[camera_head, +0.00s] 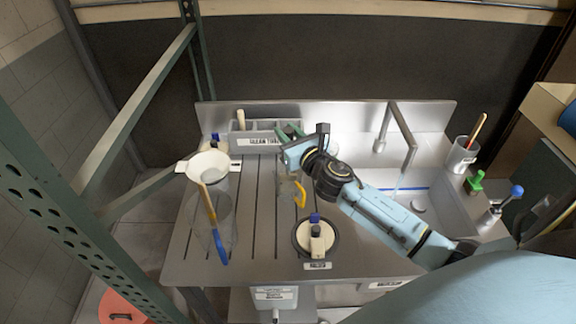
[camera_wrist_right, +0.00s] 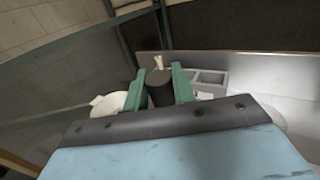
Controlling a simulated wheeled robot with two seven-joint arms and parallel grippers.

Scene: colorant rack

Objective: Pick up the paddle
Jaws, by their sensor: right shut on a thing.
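The paddle (camera_head: 207,205), with a wooden handle and a blue lower end, stands tilted in a tall clear container (camera_head: 228,215) at the left of the metal counter. My right gripper (camera_head: 290,132) is well to the right of it, above the drainboard near the grey rack. In the right wrist view its green fingers (camera_wrist_right: 165,88) are shut on a dark cylinder (camera_wrist_right: 160,90); I cannot tell what it is. The paddle is apart from the fingers. My left gripper is out of view.
A grey rack (camera_head: 262,141) with a label stands at the back.

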